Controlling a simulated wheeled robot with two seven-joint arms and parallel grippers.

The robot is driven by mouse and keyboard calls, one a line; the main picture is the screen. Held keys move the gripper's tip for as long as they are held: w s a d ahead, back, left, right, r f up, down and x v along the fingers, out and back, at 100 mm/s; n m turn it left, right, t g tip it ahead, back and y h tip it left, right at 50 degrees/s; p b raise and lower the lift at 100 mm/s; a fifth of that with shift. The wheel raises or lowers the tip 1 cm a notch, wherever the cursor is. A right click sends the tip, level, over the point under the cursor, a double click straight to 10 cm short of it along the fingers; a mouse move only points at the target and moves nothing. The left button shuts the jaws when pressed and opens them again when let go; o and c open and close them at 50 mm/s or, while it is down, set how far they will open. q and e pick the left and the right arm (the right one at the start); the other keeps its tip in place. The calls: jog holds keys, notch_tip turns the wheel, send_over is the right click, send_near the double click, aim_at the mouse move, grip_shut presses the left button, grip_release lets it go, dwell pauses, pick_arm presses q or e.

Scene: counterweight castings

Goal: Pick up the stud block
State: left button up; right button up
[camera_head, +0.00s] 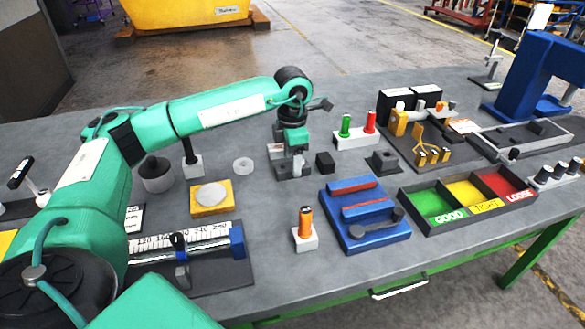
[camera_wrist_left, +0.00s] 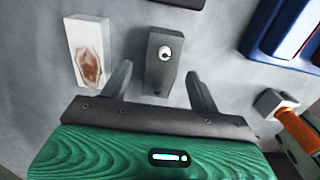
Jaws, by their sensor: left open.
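The stud block, a grey block with a pale round stud on top, shows in the left wrist view (camera_wrist_left: 160,74), just ahead of my left gripper (camera_wrist_left: 158,82). The gripper's two dark fingers are apart, one on each side of the block's near end, with a gap visible on both sides. In the head view my left gripper (camera_head: 291,160) points down over the grey block on the bench, hiding part of it. Whether the fingers reach down to the block's sides I cannot tell. My right gripper is not in view.
A white block with a brown patch (camera_wrist_left: 90,62) lies beside the stud block. A dark cube (camera_head: 325,163), a blue tray with red bars (camera_head: 367,240) and an orange-handled piece on a white base (camera_head: 305,238) stand close by. The three-colour sorting tray (camera_head: 437,229) is farther right.

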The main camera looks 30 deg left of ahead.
pick_arm(q)
jog(key=shift+f, duration=1.2)
grip_shut()
jog(key=shift+r, duration=0.1)
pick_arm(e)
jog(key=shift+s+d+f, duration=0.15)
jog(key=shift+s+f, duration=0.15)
pick_arm(q)
jog(key=shift+r, duration=0.1)
